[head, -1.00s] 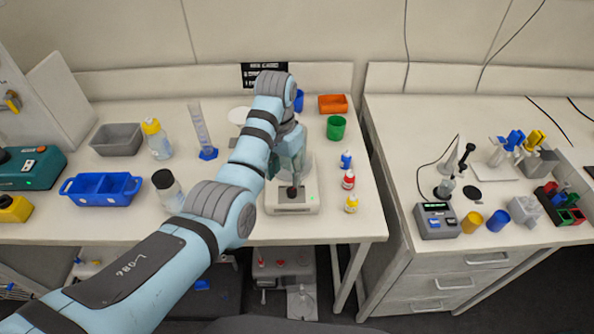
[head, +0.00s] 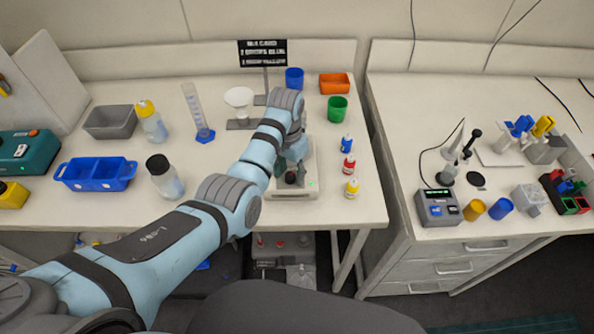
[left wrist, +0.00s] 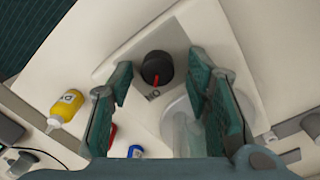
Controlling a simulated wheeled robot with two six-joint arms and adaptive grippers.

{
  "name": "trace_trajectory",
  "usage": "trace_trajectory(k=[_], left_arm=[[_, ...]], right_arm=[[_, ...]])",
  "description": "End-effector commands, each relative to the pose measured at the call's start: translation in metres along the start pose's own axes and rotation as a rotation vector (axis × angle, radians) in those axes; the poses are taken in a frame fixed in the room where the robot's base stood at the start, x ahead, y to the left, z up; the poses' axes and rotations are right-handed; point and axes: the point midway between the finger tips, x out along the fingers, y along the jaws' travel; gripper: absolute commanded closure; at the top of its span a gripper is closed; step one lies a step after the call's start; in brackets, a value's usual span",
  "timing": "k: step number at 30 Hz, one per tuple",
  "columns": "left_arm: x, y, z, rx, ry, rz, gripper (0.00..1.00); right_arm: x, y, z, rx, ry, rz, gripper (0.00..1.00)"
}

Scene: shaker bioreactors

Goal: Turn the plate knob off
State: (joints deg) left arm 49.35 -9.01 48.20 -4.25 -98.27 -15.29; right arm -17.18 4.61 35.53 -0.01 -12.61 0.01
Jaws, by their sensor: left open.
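The plate knob (left wrist: 157,68) is round and black with a red pointer line. It sits on the front panel of a white hot plate (head: 295,194), and it also shows in the head view (head: 291,178). In the left wrist view, the pointer runs from the knob's middle toward the bottom edge of the picture, beside a small dark label on the panel. My left gripper (left wrist: 160,72) is open, with its teal fingers on either side of the knob and a gap on both sides. I cannot tell how far the tips are above the panel. My right gripper is not in view.
A clear glass vessel (left wrist: 186,135) stands on the round plate behind the knob. A bottle with a black cap (head: 165,177) stands left.

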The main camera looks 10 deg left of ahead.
Motion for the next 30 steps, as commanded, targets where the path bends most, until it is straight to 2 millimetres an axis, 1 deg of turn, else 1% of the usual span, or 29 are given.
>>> trace_trajectory(k=[5,6,13,14,23,30], left_arm=[[0.0000,0.0000,0.0001,0.000,0.000,0.000,0.55],[-0.0001,0.0001,0.0000,0.000,0.000,0.000,0.62],[-0.0002,0.0007,-0.0003,0.001,0.000,0.000,0.99],[-0.0002,0.0008,-0.0003,0.001,0.000,0.001,1.00],[-0.0002,0.0011,-0.0007,-0.027,0.002,0.001,1.00],[-0.0001,0.0012,-0.0006,-0.138,0.005,0.001,1.00]], right_arm=[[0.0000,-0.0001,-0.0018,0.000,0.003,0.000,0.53],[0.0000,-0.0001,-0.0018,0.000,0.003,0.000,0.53],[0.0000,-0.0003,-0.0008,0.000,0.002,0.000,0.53],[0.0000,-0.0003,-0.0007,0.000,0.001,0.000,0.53],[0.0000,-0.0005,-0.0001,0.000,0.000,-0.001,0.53],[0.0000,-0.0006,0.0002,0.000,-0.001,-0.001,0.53]])
